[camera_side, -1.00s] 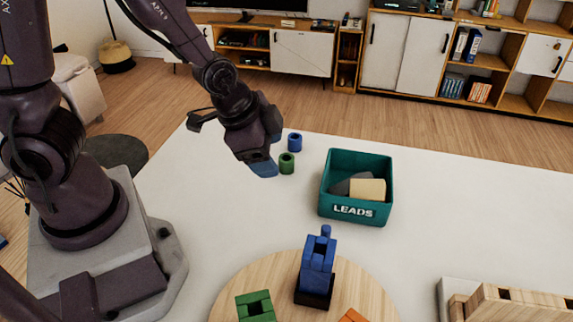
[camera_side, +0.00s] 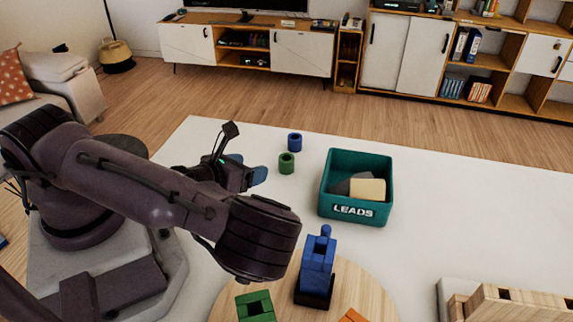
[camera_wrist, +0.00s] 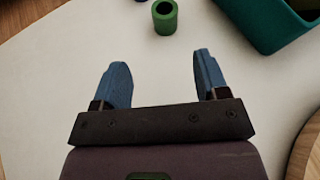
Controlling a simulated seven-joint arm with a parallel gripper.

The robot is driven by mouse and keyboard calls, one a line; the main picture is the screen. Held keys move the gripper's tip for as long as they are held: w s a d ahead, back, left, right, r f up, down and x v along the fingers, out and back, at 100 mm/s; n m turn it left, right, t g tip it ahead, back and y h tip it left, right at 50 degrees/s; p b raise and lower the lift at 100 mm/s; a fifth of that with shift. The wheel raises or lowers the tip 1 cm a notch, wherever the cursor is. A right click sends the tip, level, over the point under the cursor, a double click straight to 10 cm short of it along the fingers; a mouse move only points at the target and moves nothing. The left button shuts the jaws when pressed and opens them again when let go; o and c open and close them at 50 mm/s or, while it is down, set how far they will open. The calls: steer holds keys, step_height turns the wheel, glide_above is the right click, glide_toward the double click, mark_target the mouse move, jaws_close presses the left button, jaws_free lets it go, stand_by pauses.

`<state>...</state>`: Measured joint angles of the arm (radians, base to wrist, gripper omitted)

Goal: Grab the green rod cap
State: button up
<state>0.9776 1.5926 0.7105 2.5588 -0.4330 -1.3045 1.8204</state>
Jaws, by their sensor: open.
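The green rod cap (camera_side: 286,163) is a small hollow cylinder standing upright on the white table. In the wrist view the green rod cap (camera_wrist: 165,17) is beyond my fingertips, roughly midway between them, with its open top showing. My gripper (camera_side: 252,169) is just left of the cap in the side view, apart from it. In the wrist view my gripper (camera_wrist: 160,72) has its two blue fingers spread wide with only bare table between them.
A similar blue cap (camera_side: 294,142) stands just behind the green one. A teal bin (camera_side: 330,200) marked LEADS, holding blocks, is to the right. A round wooden board (camera_side: 365,285) with blue and green block pieces is in front. Bare table surrounds the green cap.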

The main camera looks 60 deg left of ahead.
mark_target(291, 159)
steer(key=shift+w+r+m, duration=0.1)
steer(key=shift+r+m, duration=0.05)
steer(key=shift+m, duration=0.45)
steer(key=shift+w+t, duration=0.25)
steer(key=shift+t, duration=0.05)
steer(key=x, duration=1.2)
steer(key=shift+w+d+f, duration=0.1)
steer(key=shift+w+f, duration=0.05)
steer(key=shift+f, duration=0.1)
steer(key=shift+h, duration=0.3)
steer(key=c, duration=1)
